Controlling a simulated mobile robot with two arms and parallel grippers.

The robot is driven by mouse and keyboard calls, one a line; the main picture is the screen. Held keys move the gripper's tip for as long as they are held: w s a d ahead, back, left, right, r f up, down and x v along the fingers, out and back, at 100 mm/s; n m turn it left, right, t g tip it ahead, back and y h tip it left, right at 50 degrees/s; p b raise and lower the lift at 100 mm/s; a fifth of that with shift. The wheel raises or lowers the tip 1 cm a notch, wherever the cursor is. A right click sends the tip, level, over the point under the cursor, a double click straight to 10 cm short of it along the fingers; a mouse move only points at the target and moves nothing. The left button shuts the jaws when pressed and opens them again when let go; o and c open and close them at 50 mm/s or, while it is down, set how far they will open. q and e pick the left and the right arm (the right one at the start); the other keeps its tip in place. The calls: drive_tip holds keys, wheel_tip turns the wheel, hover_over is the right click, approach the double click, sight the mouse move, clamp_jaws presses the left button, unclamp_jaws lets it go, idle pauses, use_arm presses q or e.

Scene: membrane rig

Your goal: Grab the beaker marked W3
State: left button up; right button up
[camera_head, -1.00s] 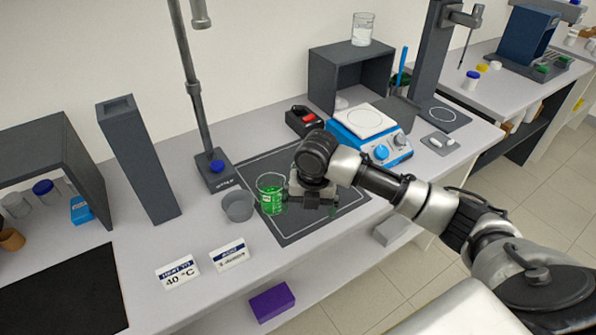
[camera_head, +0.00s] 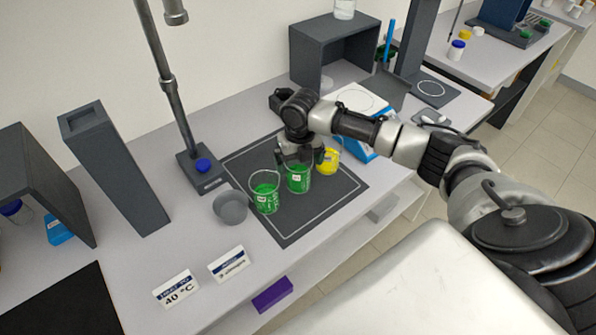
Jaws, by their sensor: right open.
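Two glass beakers with green liquid and small white labels stand upright on the dark mat (camera_head: 325,212). One is the left green beaker (camera_head: 265,199); the other is the middle green beaker (camera_head: 299,183). The labels are too small to read, so I cannot tell which is W3. A yellow vessel (camera_head: 329,161) stands just right of the middle beaker. My right gripper (camera_head: 299,158) is open and points down at the middle beaker's top, hiding part of its rim. I cannot tell whether its fingers surround the beaker. My left gripper is not in view.
A blue-and-white hotplate (camera_head: 362,105) is behind my right forearm. Two signs (camera_head: 229,263) stand at the front. The mat's front right is clear.

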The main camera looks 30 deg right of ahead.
sight(299, 170)
wheel_tip(299, 170, down, 2)
drive_tip(key=shift+s+a+f+p, duration=0.1)
drive_tip(key=shift+p, duration=0.2)
drive_tip(key=shift+f, duration=0.45)
drive_tip(key=shift+c, duration=0.2)
drive_tip(key=c, duration=0.9)
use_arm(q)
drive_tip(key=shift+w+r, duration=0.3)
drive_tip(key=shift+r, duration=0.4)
use_arm(e)
drive_tip(key=shift+c, duration=0.6)
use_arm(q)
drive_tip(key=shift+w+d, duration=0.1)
